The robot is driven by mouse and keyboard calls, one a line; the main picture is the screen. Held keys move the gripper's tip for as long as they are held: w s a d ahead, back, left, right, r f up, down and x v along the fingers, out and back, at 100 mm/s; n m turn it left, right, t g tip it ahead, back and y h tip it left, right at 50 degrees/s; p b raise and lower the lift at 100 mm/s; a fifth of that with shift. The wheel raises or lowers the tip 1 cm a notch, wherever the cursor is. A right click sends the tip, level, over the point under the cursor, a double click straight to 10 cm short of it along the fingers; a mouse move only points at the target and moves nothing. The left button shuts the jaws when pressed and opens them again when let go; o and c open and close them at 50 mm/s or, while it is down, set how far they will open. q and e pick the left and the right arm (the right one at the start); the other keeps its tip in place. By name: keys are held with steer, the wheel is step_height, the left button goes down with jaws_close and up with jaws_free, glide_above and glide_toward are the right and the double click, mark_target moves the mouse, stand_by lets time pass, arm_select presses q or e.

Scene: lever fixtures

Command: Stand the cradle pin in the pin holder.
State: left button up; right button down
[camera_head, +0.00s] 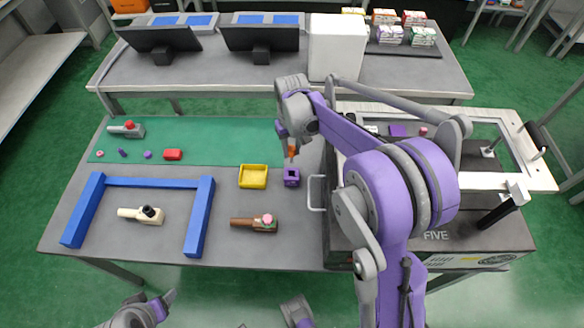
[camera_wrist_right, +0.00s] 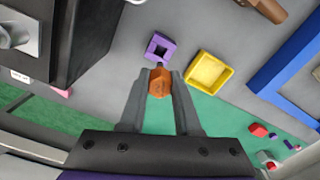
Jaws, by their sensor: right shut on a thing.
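The orange cradle pin (camera_wrist_right: 159,82) is between the fingertips of my right gripper (camera_wrist_right: 159,92), which is shut on it. In the head view the pin (camera_head: 291,150) shows as a small orange piece below my right gripper (camera_head: 289,148). The pin holder looks to be the purple square block (camera_head: 291,177) with a dark square opening on top, standing on the table. My left gripper's fingers cannot be made out.
A yellow tray (camera_head: 254,177) sits close left of the holder. The dark machine (camera_head: 330,225) with a handle stands close right. A blue frame (camera_head: 200,220), a brown-handled lever fixture (camera_head: 255,223) and a cream one (camera_head: 141,214) lie nearer. Small parts lie on the green mat (camera_head: 210,135).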

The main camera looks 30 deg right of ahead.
mark_target(292, 160)
step_height(292, 160, down, 5)
steer(key=shift+s+f+b, duration=0.1)
steer(key=shift+f+b, duration=0.05)
steer(key=shift+b, duration=0.15)
steer(key=shift+f, duration=2.25)
steer(key=shift+f+b, duration=0.15)
steer(key=shift+b, duration=0.15)
steer(key=c, duration=0.6)
jaws_free()
